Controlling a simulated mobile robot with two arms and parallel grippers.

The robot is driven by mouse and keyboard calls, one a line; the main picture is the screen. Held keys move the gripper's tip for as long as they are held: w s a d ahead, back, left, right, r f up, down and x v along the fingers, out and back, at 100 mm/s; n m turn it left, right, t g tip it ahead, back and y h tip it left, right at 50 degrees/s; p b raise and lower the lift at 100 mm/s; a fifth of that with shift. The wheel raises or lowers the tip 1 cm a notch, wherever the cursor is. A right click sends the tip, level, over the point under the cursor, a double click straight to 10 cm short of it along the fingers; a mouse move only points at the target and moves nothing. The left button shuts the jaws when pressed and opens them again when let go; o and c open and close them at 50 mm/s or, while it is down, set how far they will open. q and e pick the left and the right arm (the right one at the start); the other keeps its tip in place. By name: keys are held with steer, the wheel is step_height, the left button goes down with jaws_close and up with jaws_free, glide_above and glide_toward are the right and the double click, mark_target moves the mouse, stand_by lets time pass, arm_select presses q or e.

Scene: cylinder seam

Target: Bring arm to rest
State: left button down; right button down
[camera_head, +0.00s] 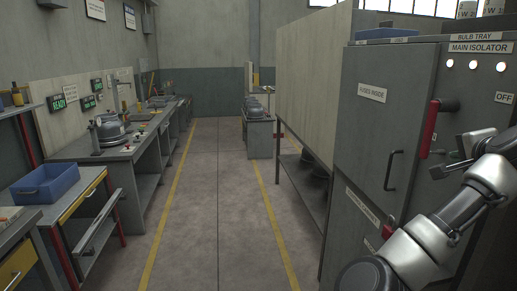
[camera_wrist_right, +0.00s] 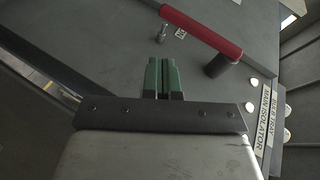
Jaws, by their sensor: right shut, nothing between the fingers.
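My right arm comes in from the lower right of the head view, in front of a grey cabinet (camera_head: 385,120). Its gripper (camera_head: 441,153) is close to the cabinet front, just below a red-handled lever (camera_head: 429,128). In the right wrist view the green fingers (camera_wrist_right: 164,78) are together with nothing between them. The red lever (camera_wrist_right: 205,28) lies beyond the fingertips there, apart from them. My left gripper is not in view.
The cabinet carries a MAIN ISOLATOR label (camera_head: 480,47), lit white lamps and a black door handle (camera_head: 393,170). A board panel (camera_head: 315,80) stands left of it. Benches and a blue tray (camera_head: 45,184) line the left side. The central aisle floor (camera_head: 215,200) is clear.

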steer(key=s+a+f+n+g, duration=0.2)
steer(key=s+a+f+n, duration=0.2)
steer(key=f, duration=0.6)
steer(key=s+a+f+n+g, duration=0.1)
steer(key=s+a+f+n, duration=0.25)
steer(key=f, duration=0.65)
steer(key=s+a+f+n+g, duration=0.2)
steer(key=s+a+f+n, duration=0.25)
steer(key=f, duration=0.55)
steer(key=s+a+f+n+g+y, duration=0.2)
steer(key=s+a+f+n, duration=0.2)
steer(key=s+a+f, duration=0.45)
steer(key=s+a+f+n+g+y, duration=0.2)
steer(key=s+a+f+n, duration=0.25)
steer(key=s, duration=0.65)
step_height(320, 180, down, 25)
steer(key=s+a+g, duration=0.1)
steer(key=s+g, duration=0.1)
steer(key=s+d+f+g, duration=0.1)
steer(key=s+d+f, duration=0.1)
steer(key=s+f, duration=1.4)
steer(key=shift+d+f, duration=0.3)
steer(key=shift+d, duration=0.05)
